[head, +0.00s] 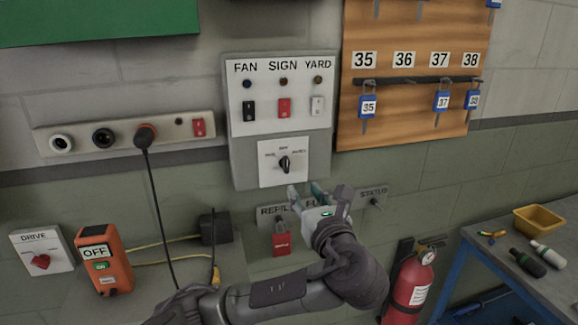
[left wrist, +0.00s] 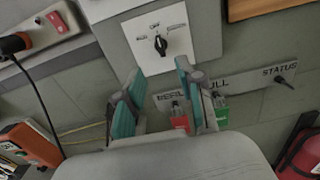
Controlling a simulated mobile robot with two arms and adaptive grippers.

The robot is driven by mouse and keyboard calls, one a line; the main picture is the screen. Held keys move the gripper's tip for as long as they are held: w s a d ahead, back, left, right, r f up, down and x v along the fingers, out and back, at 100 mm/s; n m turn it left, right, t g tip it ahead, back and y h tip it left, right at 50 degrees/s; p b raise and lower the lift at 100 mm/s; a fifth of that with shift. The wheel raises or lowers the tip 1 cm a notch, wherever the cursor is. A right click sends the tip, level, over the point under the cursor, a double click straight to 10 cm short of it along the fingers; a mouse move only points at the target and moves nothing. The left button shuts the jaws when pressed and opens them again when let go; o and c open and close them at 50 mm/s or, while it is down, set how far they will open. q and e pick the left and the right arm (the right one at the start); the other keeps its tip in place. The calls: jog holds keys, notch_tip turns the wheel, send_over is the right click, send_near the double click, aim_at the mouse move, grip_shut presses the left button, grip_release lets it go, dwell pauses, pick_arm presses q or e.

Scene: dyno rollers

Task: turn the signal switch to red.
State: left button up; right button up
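A black rotary switch (head: 285,163) sits on a white plate low on the grey control panel. The small lettering around it is too small to read surely. It also shows in the left wrist view as a black knob (left wrist: 161,45), its pointer roughly upright. My left gripper (head: 305,191) is just below and slightly right of this plate. In the left wrist view its teal-padded fingers (left wrist: 160,76) stand apart with nothing between them, and the knob shows beyond the gap. My right gripper is not in view.
Above the knob are the FAN, SIGN and YARD switches (head: 283,108). A corded socket bar (head: 180,128) is left, a key board (head: 410,70) right. A fire extinguisher (head: 410,285) stands lower right.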

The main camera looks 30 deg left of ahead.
aim_at(287, 166)
pick_arm(q)
jog(key=p+x, duration=0.2)
jog(key=x, duration=1)
grip_shut()
